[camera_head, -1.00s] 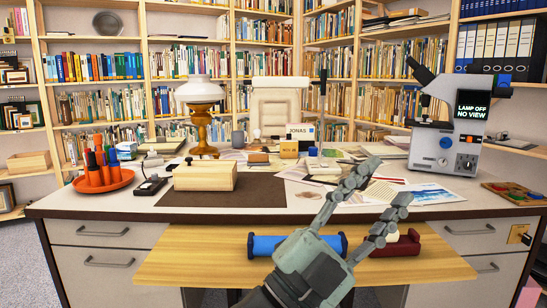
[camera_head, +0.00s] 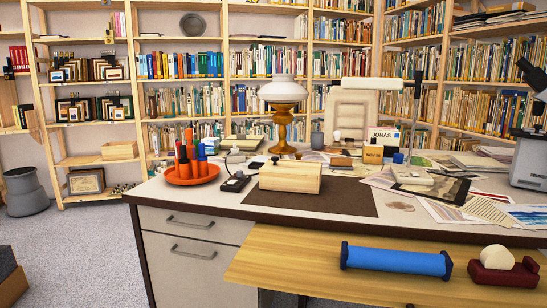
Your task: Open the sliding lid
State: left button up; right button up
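A light wooden box (camera_head: 290,177) with a closed top lies on the dark brown mat (camera_head: 345,197) on the desk, left of the desk's middle. A small dark knob or peg shows on its top near the back left. I cannot make out a gap between lid and box. Neither of my grippers shows in the head view now.
A red-orange tray (camera_head: 193,180) with upright orange and dark items stands left of the box, with a small black device (camera_head: 235,183) between them. A lamp (camera_head: 283,110) stands behind. A blue roller (camera_head: 396,260) and a dark red holder (camera_head: 503,268) lie on the pulled-out wooden board (camera_head: 300,262).

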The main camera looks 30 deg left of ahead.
aim_at(275, 163)
jog(key=j+z, duration=0.15)
jog(key=j, duration=0.5)
jog(key=k+j+z, duration=0.15)
jog(key=j, duration=0.5)
jog(key=j+z, duration=0.2)
jog(key=j, duration=0.45)
jog(key=k, duration=0.05)
